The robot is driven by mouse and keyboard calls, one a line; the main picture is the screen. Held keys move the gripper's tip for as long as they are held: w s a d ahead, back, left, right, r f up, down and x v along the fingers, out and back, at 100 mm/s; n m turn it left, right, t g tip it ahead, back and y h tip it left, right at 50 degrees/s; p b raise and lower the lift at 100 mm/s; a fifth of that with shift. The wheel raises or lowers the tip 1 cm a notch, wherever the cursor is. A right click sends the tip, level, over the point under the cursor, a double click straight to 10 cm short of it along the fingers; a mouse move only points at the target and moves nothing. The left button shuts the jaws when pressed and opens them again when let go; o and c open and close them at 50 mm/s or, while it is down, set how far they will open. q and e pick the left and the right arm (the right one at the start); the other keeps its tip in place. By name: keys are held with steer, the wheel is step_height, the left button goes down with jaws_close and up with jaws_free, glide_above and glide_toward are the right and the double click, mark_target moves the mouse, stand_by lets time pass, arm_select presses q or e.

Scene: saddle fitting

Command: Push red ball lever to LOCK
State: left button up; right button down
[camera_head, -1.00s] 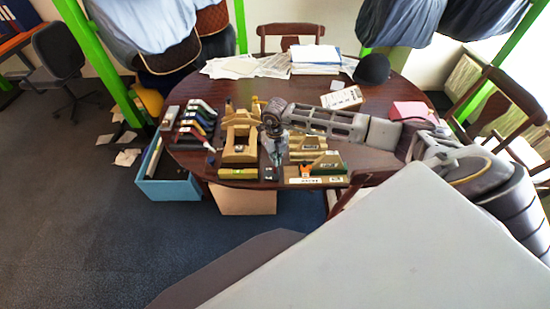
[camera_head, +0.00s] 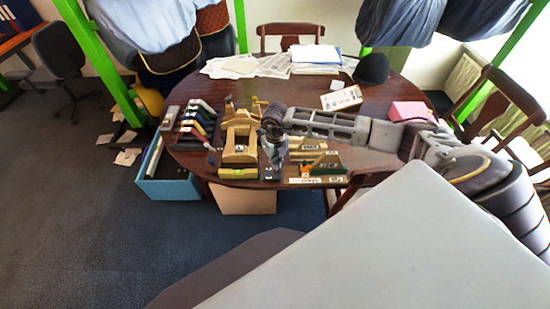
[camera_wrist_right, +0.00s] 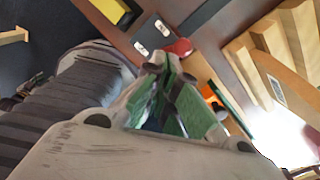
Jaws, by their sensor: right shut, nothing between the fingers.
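The red ball (camera_wrist_right: 180,48) of the lever shows in the right wrist view, just beyond my right fingertips. Beside it is a dark plate (camera_wrist_right: 150,40) with two small white labels, whose text is too small to read. My right gripper (camera_wrist_right: 166,68) is shut and empty, with its green-padded fingers close to the ball; I cannot tell whether they touch it. In the head view my right gripper (camera_head: 272,176) points down at the table's front edge and hides the ball and lever. My left gripper is not in view.
Wooden blocks (camera_head: 240,140) stand left of my gripper, and labelled wooden pieces (camera_head: 312,157) stand to its right on the dark round table (camera_head: 215,99). A blue bin (camera_head: 165,188) is on the floor at left. Papers and a black helmet (camera_head: 371,68) lie at the back.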

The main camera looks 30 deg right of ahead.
steer(key=shift+s+a+p, duration=0.2)
steer(key=shift+s+a, duration=0.1)
steer(key=shift+s, duration=0.2)
steer(key=shift+s+a+p, duration=0.15)
steer(key=shift+s+a, duration=0.15)
steer(key=shift+s, duration=0.2)
stand_by(0.5)
steer(key=shift+w+d+b, duration=0.3)
steer(key=shift+w+b, duration=0.05)
steer(key=shift+w, duration=0.15)
stand_by(0.4)
steer(key=shift+r, duration=0.15)
step_height(320, 180, up, 7)
steer(key=p, duration=0.4)
stand_by(1.1)
stand_by(0.5)
